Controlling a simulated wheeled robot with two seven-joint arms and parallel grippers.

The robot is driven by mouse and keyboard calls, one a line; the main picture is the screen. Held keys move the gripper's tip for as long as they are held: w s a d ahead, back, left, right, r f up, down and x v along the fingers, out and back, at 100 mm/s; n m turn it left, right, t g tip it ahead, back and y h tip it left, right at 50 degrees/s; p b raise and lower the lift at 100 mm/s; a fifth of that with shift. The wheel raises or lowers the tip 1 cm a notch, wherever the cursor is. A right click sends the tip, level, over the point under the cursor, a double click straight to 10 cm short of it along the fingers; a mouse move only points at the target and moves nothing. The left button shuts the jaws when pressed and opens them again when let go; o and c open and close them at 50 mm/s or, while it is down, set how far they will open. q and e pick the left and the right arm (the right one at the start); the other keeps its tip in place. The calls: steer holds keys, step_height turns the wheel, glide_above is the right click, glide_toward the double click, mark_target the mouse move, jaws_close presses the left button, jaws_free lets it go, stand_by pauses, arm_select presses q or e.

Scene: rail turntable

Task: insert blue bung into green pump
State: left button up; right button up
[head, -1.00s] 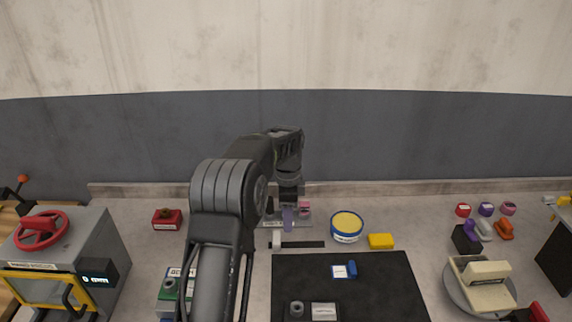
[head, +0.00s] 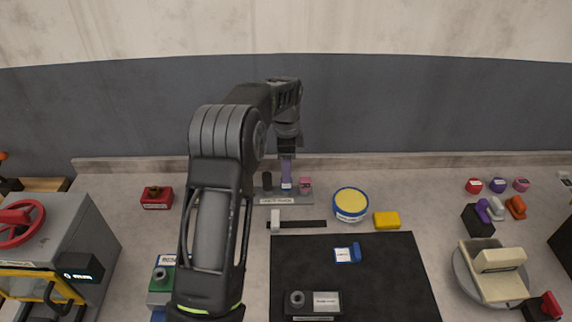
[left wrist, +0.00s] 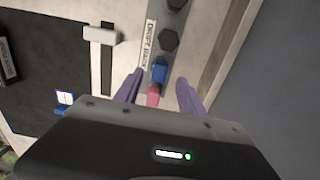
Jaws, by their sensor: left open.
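The bung rack (head: 270,201) stands at the back of the table, with a blue bung (head: 287,186) beside a pink bung (head: 305,184). In the left wrist view the blue bung (left wrist: 160,71) stands in the rack, with the pink bung (left wrist: 153,96) nearer the gripper body. My left gripper (head: 286,172) points down over the rack. Its purple fingers are open, one each side of the bungs in the left wrist view (left wrist: 158,88); I cannot tell contact. The green pump (head: 161,280) stands at the lower left, partly hidden by my left arm. My right gripper is out of view.
A red box (head: 157,198) and a grey machine (head: 88,235) are at left. A yellow-topped tub (head: 350,204) and yellow block (head: 386,221) stand right of the rack. A black mat (head: 390,275) carries a dark box (head: 325,301). A round plate (head: 461,283) bears a beige device.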

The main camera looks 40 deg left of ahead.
mark_target(286, 186)
arm_select(q)
step_height(286, 186, down, 7)
stand_by(0.4)
jaws_close()
stand_by(1.0)
